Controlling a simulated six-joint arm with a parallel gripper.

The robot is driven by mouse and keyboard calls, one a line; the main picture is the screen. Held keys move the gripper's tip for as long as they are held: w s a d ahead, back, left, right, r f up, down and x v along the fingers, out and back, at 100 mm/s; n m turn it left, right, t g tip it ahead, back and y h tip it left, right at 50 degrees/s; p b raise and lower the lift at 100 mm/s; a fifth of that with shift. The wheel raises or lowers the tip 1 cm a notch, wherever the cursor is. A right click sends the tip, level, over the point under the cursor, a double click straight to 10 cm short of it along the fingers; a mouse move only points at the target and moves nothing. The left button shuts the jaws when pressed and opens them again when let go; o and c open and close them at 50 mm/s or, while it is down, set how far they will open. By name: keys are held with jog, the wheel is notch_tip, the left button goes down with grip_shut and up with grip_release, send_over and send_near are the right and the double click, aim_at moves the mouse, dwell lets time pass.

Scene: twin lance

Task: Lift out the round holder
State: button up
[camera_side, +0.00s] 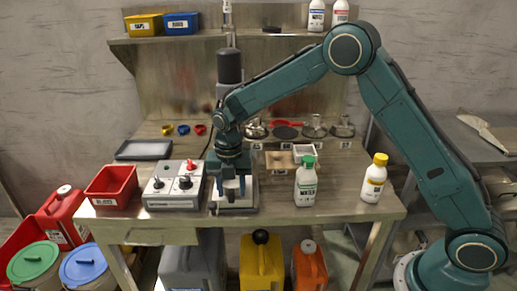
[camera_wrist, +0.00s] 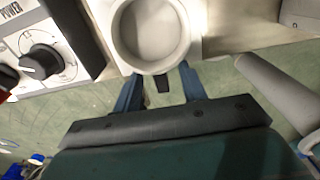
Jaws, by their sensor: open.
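The round holder (camera_wrist: 153,62) is a pale grey, cup-like ring with a hollow round inside, at the top middle of the wrist view. It sits against a light-coloured base. My gripper (camera_wrist: 161,88) is open, with its two blue fingers apart just below the holder's near rim in that picture. Nothing shows between the fingers except a small dark tab by the rim. In the side view my gripper (camera_side: 236,188) points down at the front of the tall grey machine (camera_side: 229,68). There the holder cannot be made out clearly behind the fingers. Whether the fingers touch it cannot be told.
A control box (camera_side: 174,186) with black knobs stands close on the left, with a red bin (camera_side: 111,186) beyond it. A green-capped bottle (camera_side: 306,184) and a yellow-capped bottle (camera_side: 374,178) stand to the right. Some bench is bare between the machine and the green-capped bottle.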

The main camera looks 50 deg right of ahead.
dwell(0.3)
grip_shut()
jog(key=shift+r, duration=0.1)
notch_tip(320, 180, up, 20)
dwell(0.9)
dwell(0.5)
